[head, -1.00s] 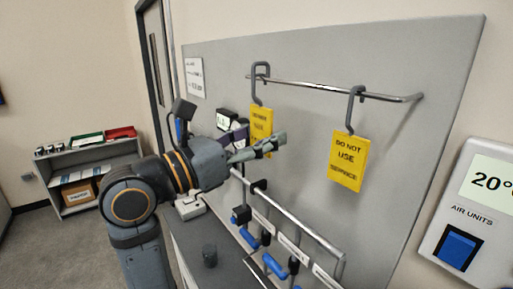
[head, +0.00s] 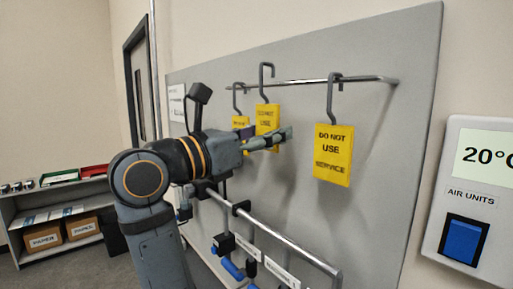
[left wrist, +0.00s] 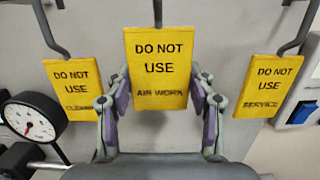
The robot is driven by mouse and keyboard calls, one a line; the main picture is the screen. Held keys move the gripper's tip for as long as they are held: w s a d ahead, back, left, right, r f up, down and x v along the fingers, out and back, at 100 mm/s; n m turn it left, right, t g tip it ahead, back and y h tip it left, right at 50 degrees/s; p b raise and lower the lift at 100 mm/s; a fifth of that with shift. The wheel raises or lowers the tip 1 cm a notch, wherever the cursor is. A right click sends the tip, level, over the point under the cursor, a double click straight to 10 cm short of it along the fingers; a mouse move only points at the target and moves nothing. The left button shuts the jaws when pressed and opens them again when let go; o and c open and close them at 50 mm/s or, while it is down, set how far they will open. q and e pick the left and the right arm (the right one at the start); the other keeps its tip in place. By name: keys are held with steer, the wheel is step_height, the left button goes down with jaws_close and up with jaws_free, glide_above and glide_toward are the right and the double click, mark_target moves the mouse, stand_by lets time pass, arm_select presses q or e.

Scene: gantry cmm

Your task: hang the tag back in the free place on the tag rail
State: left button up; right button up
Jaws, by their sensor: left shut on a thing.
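My left gripper (head: 266,138) is shut on a yellow tag (head: 267,117). In the left wrist view this tag (left wrist: 158,65) reads DO NOT USE AIR WORK, with a finger at each side edge. It hangs upright from a grey hook whose top shows above the tag rail (head: 300,81); I cannot tell whether the hook is over the bar or in front of it. A SERVICE tag (head: 333,155) hangs on the rail to the right. Another tag (head: 239,122) hangs to the left, partly hidden; it also shows in the left wrist view (left wrist: 72,85). My right gripper is out of view.
A grey panel (head: 395,150) stands behind the rail. A lower metal pipe (head: 285,240) with blue-handled valves runs below my left arm. A pressure gauge (left wrist: 32,117) is at the left in the wrist view. An air units panel (head: 470,190) is at the right.

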arm_select(q)
steer(key=shift+w+d+f+b, duration=0.2)
steer(key=shift+f+b, duration=0.2)
steer(key=shift+f, duration=0.2)
steer(key=shift+w+d+f+b, duration=0.2)
steer(key=shift+f+b, duration=0.15)
steer(key=shift+f, duration=0.2)
steer(key=o, duration=1)
